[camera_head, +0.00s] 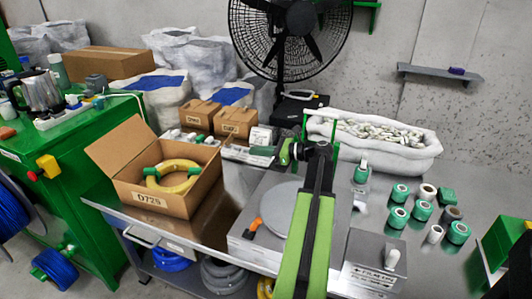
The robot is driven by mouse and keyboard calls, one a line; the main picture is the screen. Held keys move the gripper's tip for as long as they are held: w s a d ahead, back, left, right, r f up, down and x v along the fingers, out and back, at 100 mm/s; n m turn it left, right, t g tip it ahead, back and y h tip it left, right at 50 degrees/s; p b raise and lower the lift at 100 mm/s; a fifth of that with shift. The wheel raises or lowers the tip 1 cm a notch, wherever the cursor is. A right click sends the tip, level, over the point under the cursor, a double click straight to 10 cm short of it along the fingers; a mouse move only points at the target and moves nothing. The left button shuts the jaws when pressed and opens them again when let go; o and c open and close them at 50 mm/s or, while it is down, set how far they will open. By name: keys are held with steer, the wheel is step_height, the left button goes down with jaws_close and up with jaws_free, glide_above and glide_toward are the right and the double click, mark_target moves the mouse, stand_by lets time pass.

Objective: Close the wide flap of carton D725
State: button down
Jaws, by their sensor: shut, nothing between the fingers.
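Carton D725 (149,199) is an open brown cardboard box on the left part of the metal table, its label facing me. Its wide flap (117,147) stands up at the far left side, tilted outward. A coil of yellow cable or hose (173,176) lies inside. My gripper (266,152) is at the end of my green and black arm, to the right of the carton and apart from it. It is shut and holds nothing. Its fingers look small and are hard to make out against the things behind.
Two small closed cartons (235,122) stand behind the carton. A grey box with a round plate (276,209) lies under my arm. A long white sack tray (385,150) is at the back right. Several green and white rolls (423,210) stand on the right. A green bench (80,175) is at left.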

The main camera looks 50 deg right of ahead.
steer(key=w+a+r+p, duration=0.1)
steer(key=w+a+p, duration=0.1)
steer(key=w, duration=0.4)
steer(key=shift+a+r, duration=0.2)
steer(key=shift+r, duration=0.15)
steer(key=shift+w, duration=0.1)
